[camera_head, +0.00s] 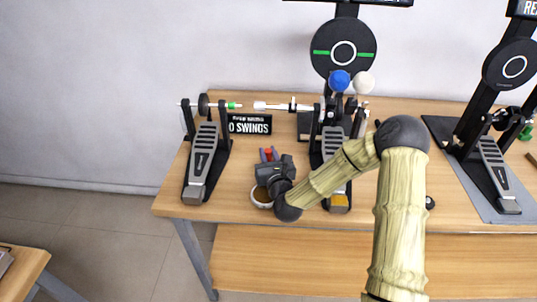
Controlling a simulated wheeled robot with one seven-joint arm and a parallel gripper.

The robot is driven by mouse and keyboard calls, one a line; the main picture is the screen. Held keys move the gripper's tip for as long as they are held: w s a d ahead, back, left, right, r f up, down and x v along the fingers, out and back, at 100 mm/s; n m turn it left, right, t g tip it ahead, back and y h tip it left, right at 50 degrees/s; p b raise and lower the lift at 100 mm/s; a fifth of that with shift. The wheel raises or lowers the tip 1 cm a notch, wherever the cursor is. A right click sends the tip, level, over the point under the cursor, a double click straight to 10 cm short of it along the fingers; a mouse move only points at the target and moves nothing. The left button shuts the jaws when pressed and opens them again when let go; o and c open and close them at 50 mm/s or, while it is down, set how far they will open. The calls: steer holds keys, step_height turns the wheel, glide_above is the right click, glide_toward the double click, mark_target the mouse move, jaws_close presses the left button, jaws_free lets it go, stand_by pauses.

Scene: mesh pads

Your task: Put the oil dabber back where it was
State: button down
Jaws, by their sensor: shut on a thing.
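My gripper (269,155) is over the left-middle of the wooden table, to the right of the left drum pedal. It is shut on a small red thing, which I take to be the oil dabber (268,153). Only its red part shows between the bluish fingertips; the gripper body may hide the rest. I cannot tell whether it touches the table. No clearly marked spot for the dabber can be made out.
A white-rimmed round dish (261,204) sits just below my gripper near the front edge. A pedal (201,165) stands left, another (334,142) behind my arm, a third (494,170) right. A black "0 SWINGS" sign (250,124) stands behind. Table space lies left of the dish.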

steer(key=c, duration=1.3)
jaws_free()
steer(key=shift+f, duration=0.1)
steer(key=shift+o, duration=0.2)
steer(key=shift+r, duration=0.2)
steer(key=shift+s+d+f, duration=0.1)
steer(key=shift+s+f, duration=0.05)
steer(key=shift+s, duration=0.15)
steer(key=v, duration=0.8)
steer(key=shift+s+d+r+p, duration=0.1)
steer(key=shift+s+r+p, duration=0.2)
steer(key=shift+s+r, duration=0.1)
steer(key=p+v, duration=0.1)
steer(key=p, duration=0.3)
steer(key=shift+s+d, duration=0.1)
steer(key=shift+s, duration=0.3)
steer(key=shift+s+d+f+p, duration=0.1)
steer(key=shift+s+f+p, duration=0.2)
steer(key=shift+p, duration=0.35)
